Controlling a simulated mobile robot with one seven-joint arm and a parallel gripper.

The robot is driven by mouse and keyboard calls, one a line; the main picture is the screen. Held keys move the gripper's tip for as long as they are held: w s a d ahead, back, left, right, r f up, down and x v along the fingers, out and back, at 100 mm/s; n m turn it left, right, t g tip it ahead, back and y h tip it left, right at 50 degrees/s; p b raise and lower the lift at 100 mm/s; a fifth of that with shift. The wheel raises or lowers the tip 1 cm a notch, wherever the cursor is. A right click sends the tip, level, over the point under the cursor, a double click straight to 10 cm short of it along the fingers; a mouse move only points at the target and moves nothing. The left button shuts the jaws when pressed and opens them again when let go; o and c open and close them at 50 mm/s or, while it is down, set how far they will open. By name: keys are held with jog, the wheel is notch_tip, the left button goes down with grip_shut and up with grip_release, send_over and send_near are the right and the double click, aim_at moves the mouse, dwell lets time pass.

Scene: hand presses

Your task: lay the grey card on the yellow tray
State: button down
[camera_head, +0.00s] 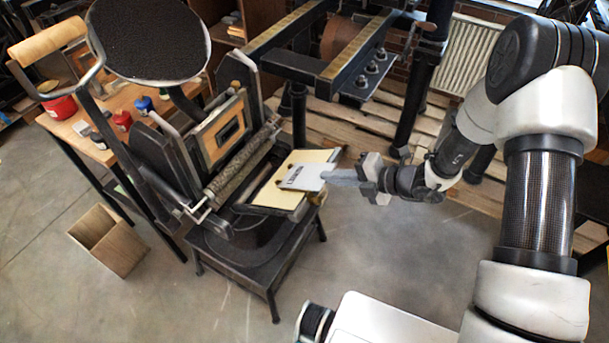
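My gripper (338,178) is at the card's right edge, reaching in from the right. Its fingers seem to meet at that edge and look closed on the card. I cannot tell whether the card touches the tray or hangs just above it.
The black press (230,150) with its roller stands on a low black stand (262,255). A wooden bench (120,115) with ink pots is at the left. An open wooden box (108,240) sits on the floor. Wooden pallets (390,130) lie behind. Floor at lower left is clear.

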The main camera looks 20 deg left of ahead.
jog(key=d+r+p, duration=0.5)
jog(key=p, duration=0.1)
jog(key=shift+s+r, duration=0.25)
jog(key=shift+r, duration=0.15)
dwell(0.5)
jog(key=shift+d, duration=0.1)
